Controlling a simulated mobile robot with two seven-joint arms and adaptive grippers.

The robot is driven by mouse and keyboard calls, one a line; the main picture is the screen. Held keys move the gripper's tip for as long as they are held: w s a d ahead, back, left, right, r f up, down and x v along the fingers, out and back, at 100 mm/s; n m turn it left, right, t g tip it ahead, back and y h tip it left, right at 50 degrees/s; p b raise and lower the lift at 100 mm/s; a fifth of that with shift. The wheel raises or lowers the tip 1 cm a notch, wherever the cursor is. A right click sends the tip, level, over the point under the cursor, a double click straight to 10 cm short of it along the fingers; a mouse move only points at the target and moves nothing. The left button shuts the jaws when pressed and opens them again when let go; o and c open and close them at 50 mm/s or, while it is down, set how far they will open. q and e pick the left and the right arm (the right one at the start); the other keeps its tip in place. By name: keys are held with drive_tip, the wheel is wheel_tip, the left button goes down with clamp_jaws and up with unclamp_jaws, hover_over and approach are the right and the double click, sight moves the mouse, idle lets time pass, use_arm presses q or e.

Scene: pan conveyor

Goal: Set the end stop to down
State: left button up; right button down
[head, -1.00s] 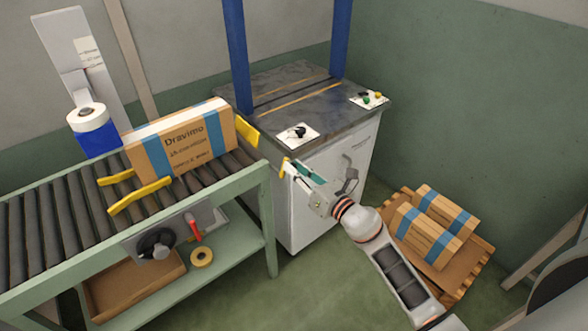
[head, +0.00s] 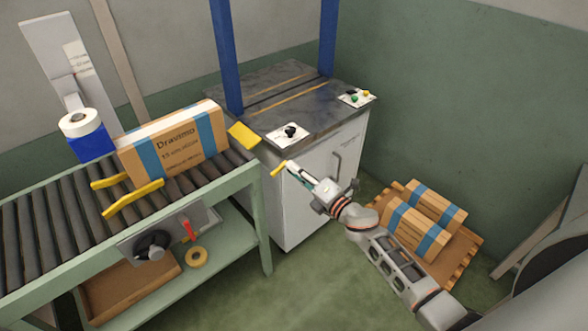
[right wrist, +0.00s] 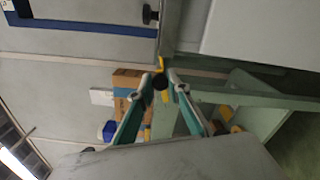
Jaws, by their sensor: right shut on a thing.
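The end stop is a yellow plate (head: 243,136) at the conveyor's right end, in the head view. It looks tilted over rather than upright. A yellow lever (head: 278,169) shows to its right, slanting beside the white cabinet. My right gripper (head: 288,171) is at this lever. In the right wrist view its fingertips (right wrist: 164,82) close on a dark round knob (right wrist: 160,81), with a bit of yellow just behind it. The fingers partly hide the knob. The link between lever and plate is not clear. My left gripper is not in view.
A Dravimo carton (head: 175,142) stands on the roller conveyor (head: 60,215) beside yellow guides. The white cabinet (head: 310,205) has a dark top with blue posts and small control panels. A pallet (head: 465,258) with cartons lies on the floor at right.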

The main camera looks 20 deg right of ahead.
drive_tip(key=f+m, duration=0.1)
drive_tip(key=m, duration=0.1)
drive_tip(key=shift+d+f+m, duration=0.1)
drive_tip(key=shift+d+m, duration=0.05)
drive_tip(key=shift+m, duration=0.15)
drive_tip(key=shift+f, duration=0.1)
idle(0.4)
drive_tip(key=c, duration=1.9)
unclamp_jaws()
drive_tip(key=v, duration=1.2)
